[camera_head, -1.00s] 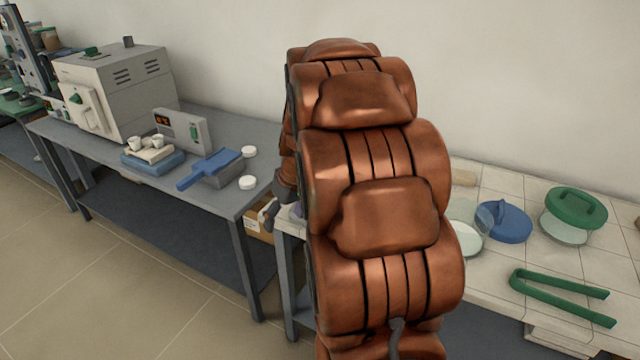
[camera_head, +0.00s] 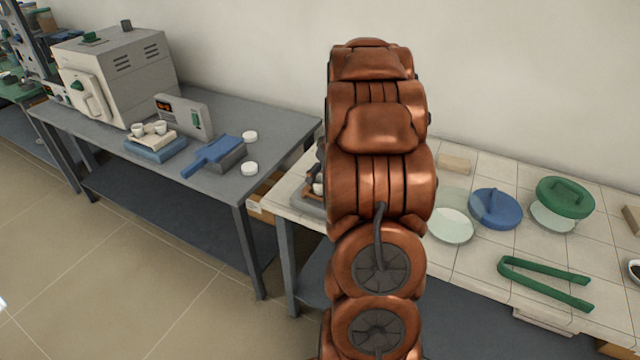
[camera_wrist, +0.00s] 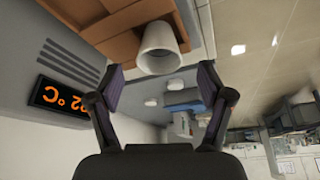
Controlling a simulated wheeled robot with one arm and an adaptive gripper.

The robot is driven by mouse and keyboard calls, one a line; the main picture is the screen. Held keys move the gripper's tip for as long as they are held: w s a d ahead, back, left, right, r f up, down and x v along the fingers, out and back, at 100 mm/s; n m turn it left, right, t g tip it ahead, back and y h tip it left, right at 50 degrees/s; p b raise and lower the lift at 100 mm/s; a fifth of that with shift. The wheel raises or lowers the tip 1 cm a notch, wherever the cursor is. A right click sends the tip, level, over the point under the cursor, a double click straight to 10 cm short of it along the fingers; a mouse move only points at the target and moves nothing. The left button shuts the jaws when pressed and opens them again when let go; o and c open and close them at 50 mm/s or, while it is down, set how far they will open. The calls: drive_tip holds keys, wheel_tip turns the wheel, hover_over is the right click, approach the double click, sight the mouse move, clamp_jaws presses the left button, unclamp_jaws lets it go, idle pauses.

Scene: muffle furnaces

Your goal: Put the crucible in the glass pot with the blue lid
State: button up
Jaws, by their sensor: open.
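A white crucible (camera_wrist: 160,52) stands by a brown block in the wrist view, just beyond my fingertips and roughly centred between them. My gripper (camera_wrist: 162,84) is open and empty; in the head view my arm hides it. A small white shape (camera_head: 318,187), perhaps this crucible, shows at my arm's edge in the head view. A clear glass pot (camera_head: 450,228) stands open on the white-tiled table, right of my arm. The blue lid (camera_head: 496,210) lies beside it on the right.
A grey device with an orange display (camera_wrist: 60,98) is close on the left in the wrist view. A green lid (camera_head: 566,197) tops another glass dish. Green tongs (camera_head: 545,283) lie in front. Two other crucibles (camera_head: 148,128) stand on the left table, near the furnace (camera_head: 118,75).

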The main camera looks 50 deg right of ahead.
sight(320, 179)
drive_tip(key=shift+p+x, duration=0.6)
drive_tip(key=shift+x, duration=1.2)
drive_tip(key=c, duration=1.3)
